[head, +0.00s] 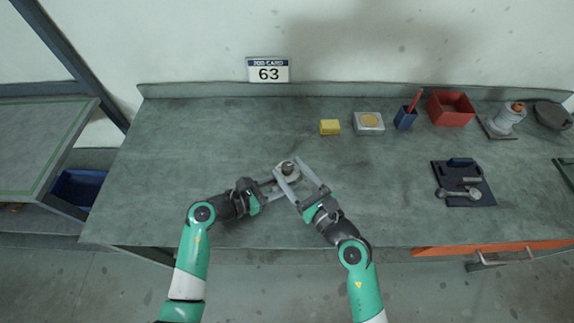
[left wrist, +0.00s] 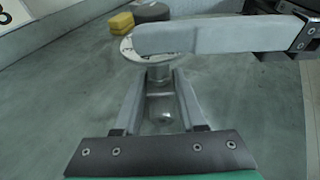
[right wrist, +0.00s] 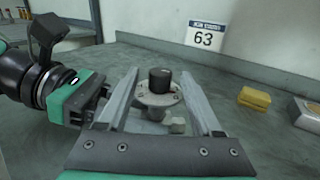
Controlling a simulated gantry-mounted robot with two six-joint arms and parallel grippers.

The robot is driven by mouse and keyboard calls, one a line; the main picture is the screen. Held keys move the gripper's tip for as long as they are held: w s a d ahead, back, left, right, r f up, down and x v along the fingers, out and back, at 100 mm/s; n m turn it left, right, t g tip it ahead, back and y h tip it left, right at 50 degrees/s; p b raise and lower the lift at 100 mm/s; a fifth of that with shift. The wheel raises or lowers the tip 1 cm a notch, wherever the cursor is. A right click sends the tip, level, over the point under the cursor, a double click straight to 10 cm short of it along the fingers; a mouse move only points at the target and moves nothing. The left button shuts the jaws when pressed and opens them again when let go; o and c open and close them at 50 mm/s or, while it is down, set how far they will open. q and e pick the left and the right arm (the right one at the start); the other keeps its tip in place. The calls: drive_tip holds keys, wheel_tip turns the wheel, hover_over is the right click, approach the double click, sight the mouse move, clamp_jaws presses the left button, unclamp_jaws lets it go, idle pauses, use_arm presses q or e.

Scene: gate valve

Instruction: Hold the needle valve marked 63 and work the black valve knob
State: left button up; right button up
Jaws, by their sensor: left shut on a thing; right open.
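The needle valve (head: 288,175) stands upright near the middle of the bench, with a round pale flange (right wrist: 150,99) and a black knob (right wrist: 160,79) on top. No number is readable on it. My left gripper (left wrist: 159,90) is shut on the valve body below the flange, coming from the left. My right gripper (head: 302,178) is open, its two fingers on either side of the knob in the right wrist view, with a gap at each side. In the left wrist view a right finger crosses in front of the flange and hides part of it.
A job card (head: 268,70) reading 63 stands at the back wall. A yellow block (head: 330,127), a pale box (head: 369,123), a blue cup (head: 405,118) and a red bin (head: 451,109) stand behind right. A dark tray (head: 464,184) lies right. The bench's left is clear.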

drive_tip(key=shift+x, duration=0.95)
clamp_jaws()
